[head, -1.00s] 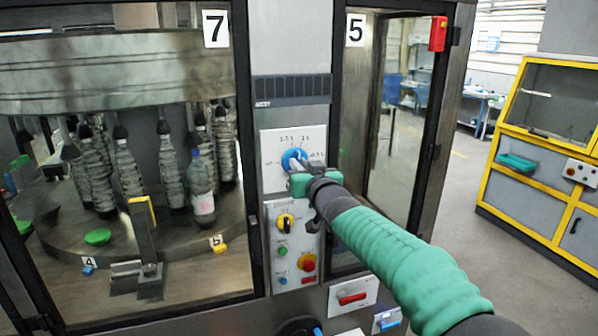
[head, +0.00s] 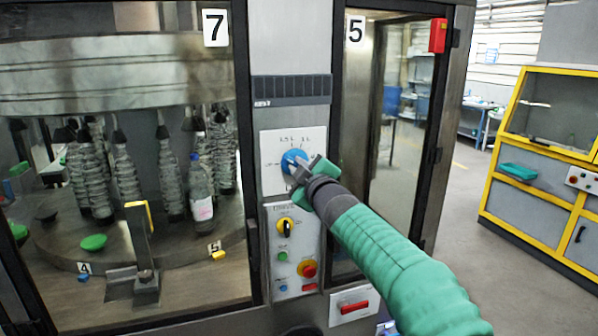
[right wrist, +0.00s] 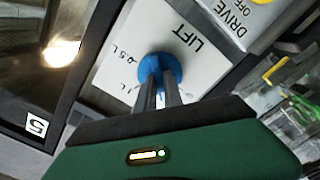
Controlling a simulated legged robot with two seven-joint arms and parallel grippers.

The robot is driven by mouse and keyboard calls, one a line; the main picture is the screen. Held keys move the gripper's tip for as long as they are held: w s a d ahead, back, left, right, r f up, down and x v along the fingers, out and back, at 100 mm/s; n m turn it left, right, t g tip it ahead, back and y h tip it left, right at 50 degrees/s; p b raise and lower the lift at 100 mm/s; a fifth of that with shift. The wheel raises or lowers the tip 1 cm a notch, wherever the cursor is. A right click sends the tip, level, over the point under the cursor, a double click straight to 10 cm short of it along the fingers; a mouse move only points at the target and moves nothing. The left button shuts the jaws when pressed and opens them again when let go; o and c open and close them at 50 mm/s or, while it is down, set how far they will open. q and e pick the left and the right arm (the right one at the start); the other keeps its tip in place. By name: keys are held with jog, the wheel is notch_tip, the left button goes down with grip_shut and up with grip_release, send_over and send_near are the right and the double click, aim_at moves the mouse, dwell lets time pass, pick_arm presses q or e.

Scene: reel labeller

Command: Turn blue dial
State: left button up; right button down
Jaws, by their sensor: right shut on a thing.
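The blue dial (head: 293,160) sits on a white plate (head: 275,180) on the upper part of the machine's centre post. In the right wrist view the blue dial (right wrist: 160,70) shows round, with volume marks and the word LIFT around it on the plate. My right gripper (head: 298,172) reaches in from the lower right, and its jaws are shut on the dial. The fingers (right wrist: 160,88) cover part of the dial's middle, so its pointing direction is hard to read. My left gripper is not in view.
Below is a panel with a yellow-and-black switch (head: 286,226), a green button (head: 283,257) and a red knob (head: 309,269). Glass doors flank the post; bottles stand behind the left one. A yellow-framed cabinet (head: 545,160) stands at the right, with open floor before it.

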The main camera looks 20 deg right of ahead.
jog(key=shift+a+f+n+b, duration=0.15)
jog(key=shift+n+b, duration=0.1)
jog(key=shift+n, duration=1.05)
jog(key=shift+d+f+n+b, duration=0.1)
jog(key=shift+n+b, duration=0.1)
jog(key=shift+n, duration=1.1)
jog(key=shift+a+f+n+b, duration=0.15)
jog(key=shift+n+b, duration=0.1)
jog(key=shift+n, duration=1.05)
jog(key=shift+f, duration=0.2)
jog(key=c, duration=1.5)
grip_release()
jog(key=shift+s+r, duration=0.1)
jog(key=shift+r, duration=0.1)
jog(key=shift+o, duration=0.2)
jog(key=shift+a+r, duration=0.1)
jog(key=shift+a, duration=0.05)
jog(key=shift+s, duration=0.1)
